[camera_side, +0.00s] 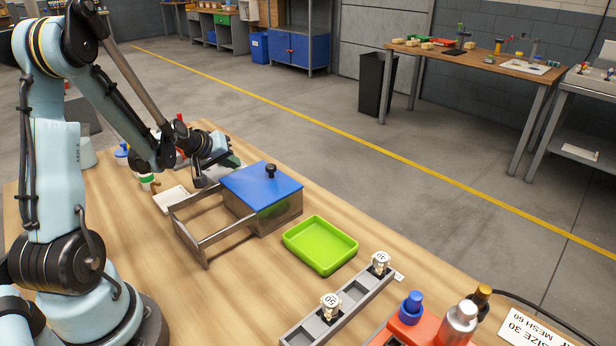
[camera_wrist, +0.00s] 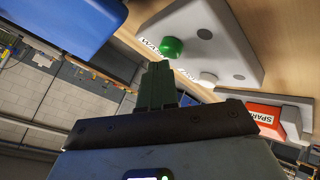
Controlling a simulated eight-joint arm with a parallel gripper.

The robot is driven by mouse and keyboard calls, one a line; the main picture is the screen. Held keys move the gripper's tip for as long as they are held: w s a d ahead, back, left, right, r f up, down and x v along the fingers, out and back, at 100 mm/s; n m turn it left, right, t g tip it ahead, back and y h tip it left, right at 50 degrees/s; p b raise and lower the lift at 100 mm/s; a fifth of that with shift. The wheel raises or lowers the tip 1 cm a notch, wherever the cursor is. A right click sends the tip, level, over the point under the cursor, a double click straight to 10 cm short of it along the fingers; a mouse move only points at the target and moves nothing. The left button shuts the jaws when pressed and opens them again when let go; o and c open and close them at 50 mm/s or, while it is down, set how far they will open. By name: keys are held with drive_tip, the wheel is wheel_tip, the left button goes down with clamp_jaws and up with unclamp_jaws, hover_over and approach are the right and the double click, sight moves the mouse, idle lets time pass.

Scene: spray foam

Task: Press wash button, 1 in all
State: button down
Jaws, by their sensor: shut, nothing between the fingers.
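In the wrist view, a round green button (camera_wrist: 171,47) sits on a pale panel (camera_wrist: 215,45) with a dark-lettered label beside it, hard to read at this angle. A white button (camera_wrist: 208,79) sits on the same panel. My gripper (camera_wrist: 158,68) is shut and empty, its dark green fingers together. In that view the fingertips appear just below the green button; whether they touch it I cannot tell. In the side view my gripper (camera_side: 234,160) is behind the blue-lidded box (camera_side: 262,183), and the green button cannot be made out there.
A metal frame (camera_side: 212,240) projects from the box's front. A green tray (camera_side: 320,244) and a grey rack (camera_side: 340,306) with two white pieces stand to the right. In the wrist view, a red-faced block (camera_wrist: 266,115) with lettering is near the panel. Bare tabletop lies in front.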

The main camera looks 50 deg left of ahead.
drive_tip(key=shift+f, duration=0.5)
idle(0.5)
drive_tip(key=shift+r, duration=0.95)
drive_tip(key=shift+r, duration=2.5)
